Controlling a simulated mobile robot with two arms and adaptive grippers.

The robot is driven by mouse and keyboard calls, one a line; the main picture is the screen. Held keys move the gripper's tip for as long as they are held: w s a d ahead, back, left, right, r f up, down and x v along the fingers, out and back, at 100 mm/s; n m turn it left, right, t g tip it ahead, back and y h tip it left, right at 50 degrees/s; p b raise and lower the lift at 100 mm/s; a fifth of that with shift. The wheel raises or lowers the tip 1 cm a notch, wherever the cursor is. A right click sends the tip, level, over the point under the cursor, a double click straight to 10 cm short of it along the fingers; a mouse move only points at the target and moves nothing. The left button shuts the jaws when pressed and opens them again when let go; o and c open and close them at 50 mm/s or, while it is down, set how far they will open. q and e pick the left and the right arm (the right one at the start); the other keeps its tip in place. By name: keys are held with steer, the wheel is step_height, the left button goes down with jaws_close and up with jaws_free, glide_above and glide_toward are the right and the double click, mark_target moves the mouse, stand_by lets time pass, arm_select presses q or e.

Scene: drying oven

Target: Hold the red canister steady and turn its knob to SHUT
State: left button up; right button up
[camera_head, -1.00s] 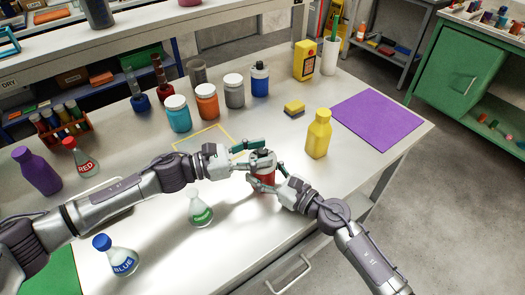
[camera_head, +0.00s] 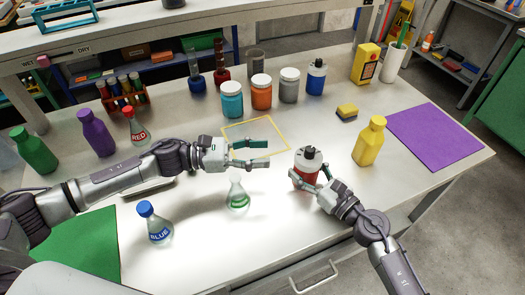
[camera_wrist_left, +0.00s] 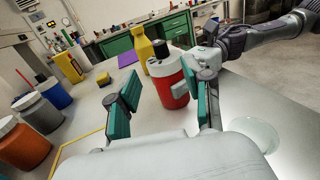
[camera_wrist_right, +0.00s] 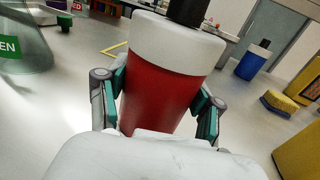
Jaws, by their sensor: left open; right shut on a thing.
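The red canister (camera_head: 302,178) has a white top and a black knob (camera_head: 309,153); it stands upright near the table's front. It also shows in the left wrist view (camera_wrist_left: 171,88) and fills the right wrist view (camera_wrist_right: 160,90). My right gripper (camera_head: 308,184) is shut on its red body, with a green-padded finger on each side. My left gripper (camera_head: 268,154) is open and empty, to the left of the canister and apart from it. The knob's marking is too small to read in these views.
A green-labelled flask (camera_head: 238,196) stands just below my left gripper, and a blue-capped flask (camera_head: 154,227) further left. A yellow outlined square (camera_head: 255,121) lies behind my left gripper. A yellow bottle (camera_head: 369,143) stands right of the canister. Several jars line the back.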

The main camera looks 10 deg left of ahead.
mark_target(308, 149)
arm_select(q)
steer(key=shift+d+r+g+y, duration=0.6)
steer(key=shift+r+y, duration=1.5)
steer(key=shift+r, duration=0.4)
steer(key=x, duration=1.1)
steer(key=shift+w+d+f, duration=0.2)
steer(key=shift+w+d, duration=0.05)
steer(key=shift+d, duration=0.05)
jaws_close()
